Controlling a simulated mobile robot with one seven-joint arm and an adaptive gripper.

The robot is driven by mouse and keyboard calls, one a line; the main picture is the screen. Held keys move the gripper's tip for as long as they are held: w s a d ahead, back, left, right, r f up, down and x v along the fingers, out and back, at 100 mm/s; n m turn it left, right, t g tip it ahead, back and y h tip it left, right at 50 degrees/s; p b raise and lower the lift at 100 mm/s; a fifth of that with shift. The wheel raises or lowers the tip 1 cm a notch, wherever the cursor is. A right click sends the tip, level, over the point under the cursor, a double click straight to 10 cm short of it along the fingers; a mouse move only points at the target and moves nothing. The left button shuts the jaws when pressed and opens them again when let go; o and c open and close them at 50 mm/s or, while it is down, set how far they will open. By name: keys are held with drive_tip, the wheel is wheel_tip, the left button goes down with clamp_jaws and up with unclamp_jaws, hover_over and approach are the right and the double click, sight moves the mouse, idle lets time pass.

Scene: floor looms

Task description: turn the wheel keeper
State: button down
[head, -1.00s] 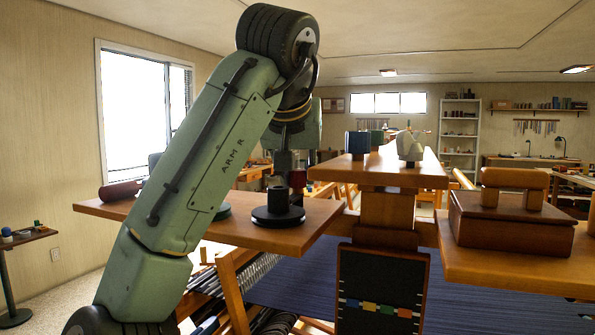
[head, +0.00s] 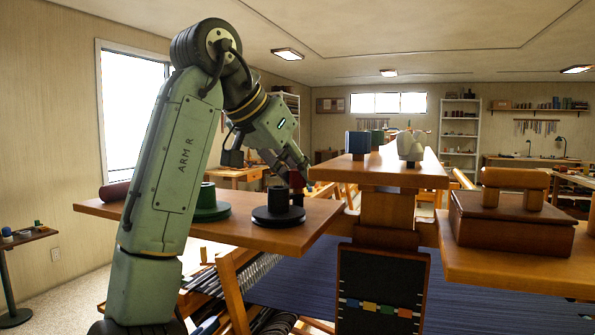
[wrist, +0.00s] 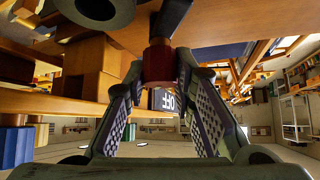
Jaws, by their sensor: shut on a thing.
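A small dark red piece (head: 297,181), which I take to be the wheel keeper, stands at the right end of the wooden shelf, behind the black spool. My gripper (head: 303,168) reaches down to it from the upper left, tilted. In the wrist view my gripper (wrist: 159,72) has its two fingers on either side of the red piece (wrist: 158,64) and is shut on it. A dark shaft shows above the red piece in that view. The head view shows the contact only at small size.
The black spool (head: 278,212) on its round base stands just in front of the red piece. A green spool (head: 208,207) is to its left on the shelf (head: 240,232). The loom's wooden post (head: 388,210) rises to the right. A wooden box (head: 510,222) sits farther right.

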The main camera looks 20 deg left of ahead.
drive_tip(key=m+g+h, duration=0.2)
drive_tip(key=m+h, duration=0.1)
drive_tip(key=m, duration=0.1)
drive_tip(key=shift+r+m, duration=0.1)
drive_tip(key=shift+m, duration=0.2)
drive_tip(key=shift+m+g+h, duration=0.7)
drive_tip(key=shift+m+g, duration=0.2)
drive_tip(key=shift+m, duration=0.6)
drive_tip(key=shift+m+g, duration=0.3)
drive_tip(key=c, duration=1.3)
unclamp_jaws()
drive_tip(key=shift+c, duration=0.2)
drive_tip(key=shift+n, duration=0.4)
